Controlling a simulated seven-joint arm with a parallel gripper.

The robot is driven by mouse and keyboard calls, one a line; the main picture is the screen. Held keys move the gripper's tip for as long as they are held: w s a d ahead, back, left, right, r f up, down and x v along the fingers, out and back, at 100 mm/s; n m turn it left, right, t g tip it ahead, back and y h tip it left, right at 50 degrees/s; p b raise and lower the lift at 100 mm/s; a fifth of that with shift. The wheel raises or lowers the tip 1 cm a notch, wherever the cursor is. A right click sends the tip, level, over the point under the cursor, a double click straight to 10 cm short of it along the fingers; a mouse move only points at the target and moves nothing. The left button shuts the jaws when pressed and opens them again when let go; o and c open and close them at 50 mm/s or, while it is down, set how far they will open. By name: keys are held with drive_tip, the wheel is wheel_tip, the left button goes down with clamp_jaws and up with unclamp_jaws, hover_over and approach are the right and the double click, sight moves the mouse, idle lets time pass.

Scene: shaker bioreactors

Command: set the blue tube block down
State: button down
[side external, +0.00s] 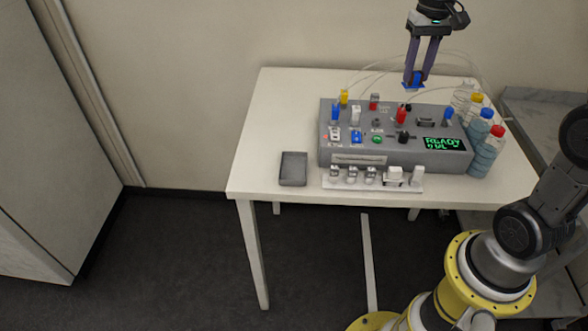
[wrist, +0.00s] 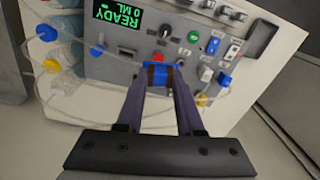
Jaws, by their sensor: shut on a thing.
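My gripper (side external: 415,82) is shut on the blue tube block (side external: 417,80), which it holds in the air above the back right part of the grey bioreactor console. In the wrist view the blue tube block (wrist: 158,77) sits between the fingertips of my gripper (wrist: 158,85), with a dark brown part in its middle. In the side view the block is small and partly hidden by the fingers. The grey console (side external: 345,143) lies below it on the white table, with knobs, switches and a green READY display (side external: 442,144).
A dark grey shallow tray (side external: 293,169) lies left of the console. A white rack of small vials (side external: 372,180) stands along its front. Several capped bottles (side external: 483,145) stand at its right. Thin clear tubes (side external: 375,73) arch behind. The table's left part (side external: 270,120) is clear.

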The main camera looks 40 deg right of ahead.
drive_tip(key=s+a+n, duration=0.1)
drive_tip(key=a+n, duration=0.6)
drive_tip(key=a, duration=1.4)
drive_tip(key=w+a+f, duration=0.1)
drive_tip(key=w+f, duration=0.3)
drive_tip(key=w+a+f, duration=0.1)
drive_tip(key=w+f, duration=0.3)
drive_tip(key=f, duration=0.1)
drive_tip(key=w+a+f, duration=0.1)
drive_tip(key=w+f, duration=0.3)
drive_tip(key=f, duration=0.1)
drive_tip(key=shift+w, duration=0.1)
drive_tip(key=shift+w+a+f, duration=0.2)
drive_tip(key=shift+w+f, duration=0.35)
drive_tip(key=shift+f, duration=0.1)
drive_tip(key=shift+s+f, duration=0.1)
drive_tip(key=shift+f, duration=1.3)
drive_tip(key=shift+f, duration=0.15)
